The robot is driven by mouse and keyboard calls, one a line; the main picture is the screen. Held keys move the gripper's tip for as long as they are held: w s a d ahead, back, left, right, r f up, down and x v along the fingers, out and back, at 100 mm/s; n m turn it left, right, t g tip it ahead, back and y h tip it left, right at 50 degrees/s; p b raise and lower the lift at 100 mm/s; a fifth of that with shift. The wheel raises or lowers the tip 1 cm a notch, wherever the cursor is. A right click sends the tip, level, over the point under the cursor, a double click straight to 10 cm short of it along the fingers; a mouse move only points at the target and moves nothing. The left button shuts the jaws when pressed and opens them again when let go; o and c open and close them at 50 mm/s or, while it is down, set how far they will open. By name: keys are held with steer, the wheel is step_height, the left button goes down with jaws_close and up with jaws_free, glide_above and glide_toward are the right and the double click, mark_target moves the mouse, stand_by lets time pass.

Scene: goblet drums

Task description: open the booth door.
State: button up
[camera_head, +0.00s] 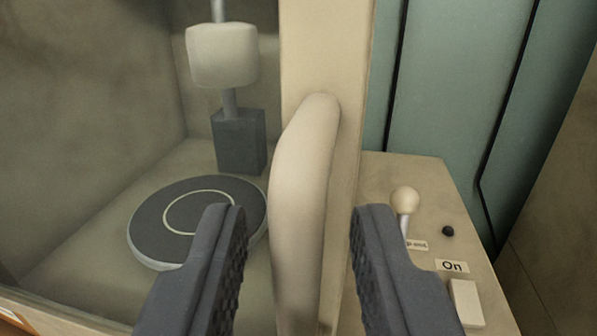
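The booth door (322,50) has a cream frame edge and a clear pane on its left. Its thick cream handle (303,190) stands upright near the picture's middle. My gripper (298,225) is open, with one dark finger left of the handle and one right of it. Gaps show between the handle and both fingers, so it is not gripped. The door appears shut. The handle's lower end is cut off by the picture's bottom edge.
Inside the booth are a dark round turntable (195,218) and a pale block (223,55) on a post. Right of the door, a cream panel carries a ball-topped lever (404,203), a black knob (448,231) and a white switch (466,303) labelled On. Green panels (450,90) stand behind.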

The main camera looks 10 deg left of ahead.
steer(key=shift+w+a, duration=0.15)
steer(key=shift+w, duration=0.5)
jaws_close()
